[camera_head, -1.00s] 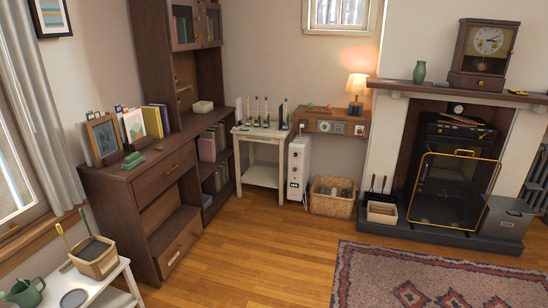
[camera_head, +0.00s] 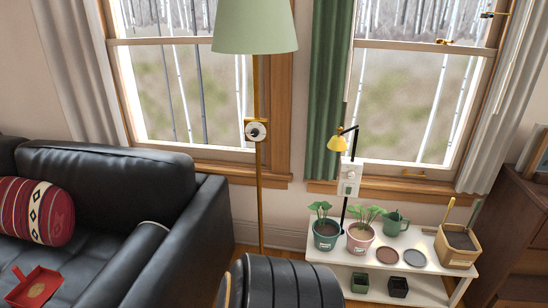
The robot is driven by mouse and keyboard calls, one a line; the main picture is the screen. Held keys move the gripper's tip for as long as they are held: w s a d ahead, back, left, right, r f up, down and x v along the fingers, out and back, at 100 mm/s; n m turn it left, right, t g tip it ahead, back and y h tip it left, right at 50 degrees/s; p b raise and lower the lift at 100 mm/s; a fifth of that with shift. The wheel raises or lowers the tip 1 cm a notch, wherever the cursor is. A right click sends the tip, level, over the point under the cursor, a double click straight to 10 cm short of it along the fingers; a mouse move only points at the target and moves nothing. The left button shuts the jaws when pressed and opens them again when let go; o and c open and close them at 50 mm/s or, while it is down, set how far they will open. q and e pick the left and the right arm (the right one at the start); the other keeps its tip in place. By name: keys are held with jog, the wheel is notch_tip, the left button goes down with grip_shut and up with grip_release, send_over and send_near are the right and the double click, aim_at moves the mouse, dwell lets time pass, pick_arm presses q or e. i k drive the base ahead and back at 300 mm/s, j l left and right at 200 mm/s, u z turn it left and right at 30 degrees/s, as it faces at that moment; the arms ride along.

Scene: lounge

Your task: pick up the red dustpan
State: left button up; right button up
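A red object (camera_head: 36,286) lies on the black sofa at the lower left. Neither of my grippers is in view.
A black sofa (camera_head: 170,247) with a patterned cushion (camera_head: 36,211) fills the left. A green floor lamp (camera_head: 254,28) stands behind a dark ribbed seat back (camera_head: 285,283). A white plant bench (camera_head: 416,258) and a dark cabinet (camera_head: 515,225) stand right. Little floor shows.

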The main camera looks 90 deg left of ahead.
aim_at(33, 290)
jog(key=u, duration=4.65)
jog(key=j+z, duration=0.15)
jog(key=z, duration=1.3)
jog(key=k+j+z, duration=0.2)
jog(key=k, duration=0.35)
jog(key=u, duration=1.4)
jog(key=i+j, duration=0.15)
jog(key=i, duration=0.25)
jog(key=i+j+u, duration=0.15)
jog(key=i, duration=0.2)
